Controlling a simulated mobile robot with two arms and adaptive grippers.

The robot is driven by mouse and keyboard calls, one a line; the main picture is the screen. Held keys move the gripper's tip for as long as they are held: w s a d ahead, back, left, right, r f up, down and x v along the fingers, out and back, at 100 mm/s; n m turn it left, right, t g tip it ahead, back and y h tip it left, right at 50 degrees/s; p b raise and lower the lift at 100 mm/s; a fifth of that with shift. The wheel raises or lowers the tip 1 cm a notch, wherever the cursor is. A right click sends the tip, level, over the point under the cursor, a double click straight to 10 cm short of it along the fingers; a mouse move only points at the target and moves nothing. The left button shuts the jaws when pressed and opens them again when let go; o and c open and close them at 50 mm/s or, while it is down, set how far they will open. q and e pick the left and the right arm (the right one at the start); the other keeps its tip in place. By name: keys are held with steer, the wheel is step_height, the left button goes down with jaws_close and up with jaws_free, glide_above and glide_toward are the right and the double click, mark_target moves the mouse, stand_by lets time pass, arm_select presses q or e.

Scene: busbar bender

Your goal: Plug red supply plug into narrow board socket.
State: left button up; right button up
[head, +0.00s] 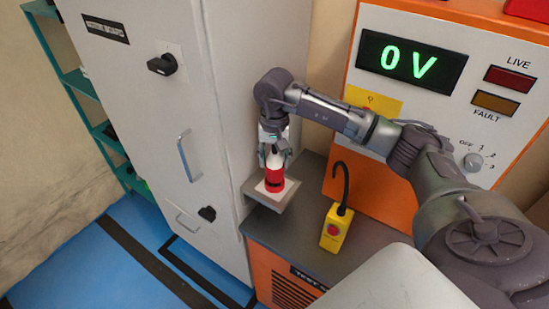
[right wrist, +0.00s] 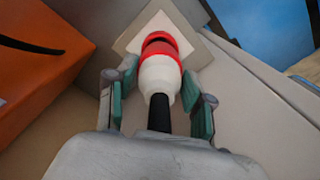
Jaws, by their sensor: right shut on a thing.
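The red supply plug (head: 274,178) has a red end and a white body. It is upright, red end down, over a small pale square shelf (head: 284,203) beside the tall grey cabinet. My right gripper (head: 275,152) is above it, fingers pointing down, shut on its white body. In the right wrist view the plug (right wrist: 160,75) sits between the two fingers, with a black cable at its near end. I cannot tell whether its red end touches the shelf. No narrow board socket can be made out. My left gripper is out of view.
The grey cabinet (head: 150,110) stands close left of the plug, with handles and a black knob. A yellow pendant (head: 336,228) with a red button stands on the dark bench top (head: 372,236). The orange test unit (head: 420,95) reads 0 V behind my right arm.

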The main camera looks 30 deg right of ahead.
mark_target(275, 168)
steer(key=shift+b, duration=0.75)
stand_by(1.3)
steer(key=shift+s+f+b, duration=0.1)
steer(key=shift+f+b, duration=1.5)
steer(key=shift+f, duration=0.1)
steer(key=o, duration=1.4)
steer(key=shift+c, duration=0.2)
step_height(275, 168, up, 12)
steer(key=shift+f, duration=0.1)
